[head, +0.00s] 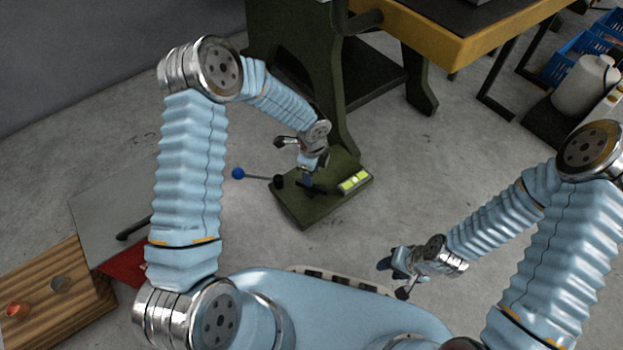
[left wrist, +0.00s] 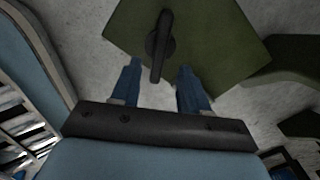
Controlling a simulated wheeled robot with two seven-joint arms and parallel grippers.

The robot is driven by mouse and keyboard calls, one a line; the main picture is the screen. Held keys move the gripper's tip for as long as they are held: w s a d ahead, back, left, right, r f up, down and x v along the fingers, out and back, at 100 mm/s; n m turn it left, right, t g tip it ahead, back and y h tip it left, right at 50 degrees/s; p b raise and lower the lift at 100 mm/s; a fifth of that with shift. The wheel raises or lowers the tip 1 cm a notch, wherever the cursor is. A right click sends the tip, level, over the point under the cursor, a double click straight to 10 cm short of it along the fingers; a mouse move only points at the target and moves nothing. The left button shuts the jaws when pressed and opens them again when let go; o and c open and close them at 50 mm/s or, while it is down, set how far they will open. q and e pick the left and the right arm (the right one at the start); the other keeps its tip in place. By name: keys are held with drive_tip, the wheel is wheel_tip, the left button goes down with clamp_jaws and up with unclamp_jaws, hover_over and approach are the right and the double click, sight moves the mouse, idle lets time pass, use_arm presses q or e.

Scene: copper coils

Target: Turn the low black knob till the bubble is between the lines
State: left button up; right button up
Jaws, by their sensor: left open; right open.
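The black knob (left wrist: 160,45) is a round hub with a long bar grip on a green plate in the left wrist view. My left gripper (left wrist: 160,88) is open, with one blue finger on each side of the bar's near end and visible gaps between. In the head view my left gripper (head: 308,178) is low over the green machine foot (head: 297,211), and the arm partly hides the knob. A bright yellow-green level vial (head: 355,181) sits on the foot's right edge; its bubble is too small to place. My right gripper (head: 394,277) is open and empty, above the floor.
A rod with a blue ball (head: 238,173) sticks out left of the foot. The green machine column (head: 345,95) rises behind it. A yellow-edged table (head: 470,40) stands at the upper right. A wooden board (head: 60,290) lies at lower left. Floor right of the foot is clear.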

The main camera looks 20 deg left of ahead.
use_arm(q)
wheel_tip(320, 180, up, 7)
drive_tip(key=p, duration=0.1)
drive_tip(key=shift+r, duration=0.2)
